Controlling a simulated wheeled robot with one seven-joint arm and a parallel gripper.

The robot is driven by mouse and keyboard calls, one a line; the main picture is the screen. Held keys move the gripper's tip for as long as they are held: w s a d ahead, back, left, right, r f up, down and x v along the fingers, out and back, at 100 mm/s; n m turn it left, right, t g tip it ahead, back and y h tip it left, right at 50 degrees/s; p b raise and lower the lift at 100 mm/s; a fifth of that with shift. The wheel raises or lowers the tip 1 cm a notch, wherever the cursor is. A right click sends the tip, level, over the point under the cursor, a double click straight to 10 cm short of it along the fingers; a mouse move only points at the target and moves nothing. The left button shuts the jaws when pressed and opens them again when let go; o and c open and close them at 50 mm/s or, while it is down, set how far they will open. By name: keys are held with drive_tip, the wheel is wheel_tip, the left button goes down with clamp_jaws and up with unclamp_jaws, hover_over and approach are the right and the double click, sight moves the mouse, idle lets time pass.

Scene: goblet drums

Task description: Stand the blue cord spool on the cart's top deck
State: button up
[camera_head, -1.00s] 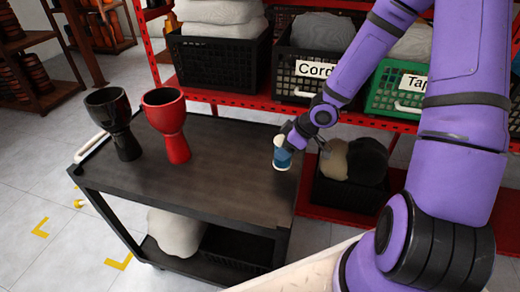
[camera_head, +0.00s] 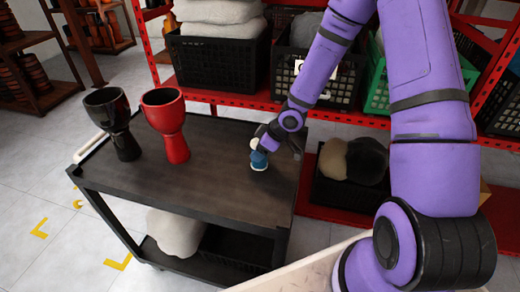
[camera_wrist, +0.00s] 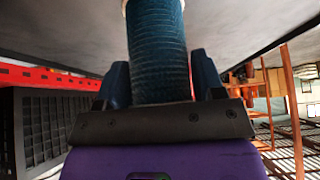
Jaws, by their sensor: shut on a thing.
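The blue cord spool (camera_head: 259,160), with pale ends, is over the right part of the cart's dark top deck (camera_head: 215,180). It looks upright and very near the deck; whether it touches is unclear. My gripper (camera_head: 264,147) is shut on the spool from the far right side. In the wrist view the spool (camera_wrist: 157,45) fills the space between my two fingers (camera_wrist: 160,80), its wound cord facing me and a pale flange at the top edge.
A black goblet drum (camera_head: 112,120) and a red goblet drum (camera_head: 167,120) stand on the deck's left half. A red shelf (camera_head: 225,98) with crates runs behind the cart. A black crate (camera_head: 345,190) with soft bundles sits low at right. The deck's front middle is bare.

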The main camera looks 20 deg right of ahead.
drive_tip(key=shift+f, duration=0.1)
drive_tip(key=o, duration=1)
drive_tip(key=s+d+r+m+g+h, duration=0.1)
drive_tip(key=s+d+r+m+h, duration=0.35)
drive_tip(key=r, duration=0.75)
drive_tip(key=s+d+r+m+h, duration=0.1)
drive_tip(key=s+d+r+h, duration=0.45)
drive_tip(key=s+r, duration=0.4)
drive_tip(key=s+a+r+m+y, duration=0.1)
drive_tip(key=s+r, duration=0.4)
drive_tip(key=s+a+r+m+t+y, duration=0.1)
drive_tip(key=s+r+m+y, duration=0.1)
drive_tip(key=s+r, duration=0.3)
drive_tip(key=s+a+r+m+t+y, duration=0.1)
drive_tip(key=s+r+m, duration=0.1)
drive_tip(key=s+r, duration=0.3)
drive_tip(key=shift+a+r+y, duration=0.3)
drive_tip(key=shift+r, duration=0.45)
